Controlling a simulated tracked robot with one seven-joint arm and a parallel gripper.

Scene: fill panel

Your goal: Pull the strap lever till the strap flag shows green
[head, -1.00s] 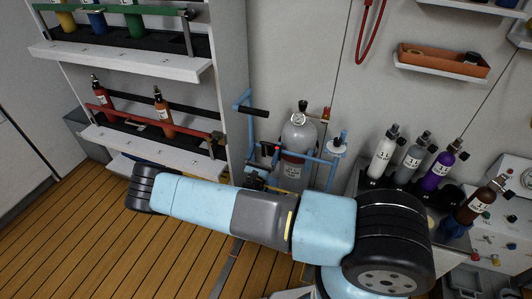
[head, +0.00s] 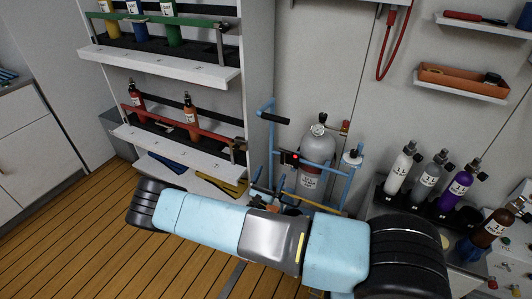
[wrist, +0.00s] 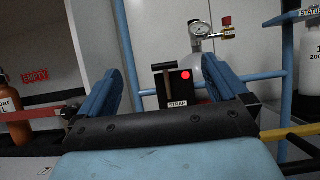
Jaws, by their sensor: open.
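The strap box is a small black unit labelled STRAP (wrist: 178,104) on the blue cylinder trolley. Its strap lever (wrist: 165,68) has a dark crossbar on a tan stem and stands upright. The round strap flag (wrist: 187,74) beside it is red. In the head view the red flag (head: 295,158) shows in front of the grey cylinder (head: 318,148). My gripper (wrist: 163,68) is open and empty, with blue fingers to either side of the lever in the wrist view. The lever looks beyond the fingertips; exact depth is hard to tell. My arm hides much of the gripper in the head view.
A blue trolley frame (head: 272,140) surrounds the cylinder. A pressure gauge (wrist: 200,29) sits above the strap box. A rack shelf (head: 175,145) with red and orange bottles stands left. Several bottles stand on the bench at right. Wooden floor (head: 90,230) is open at lower left.

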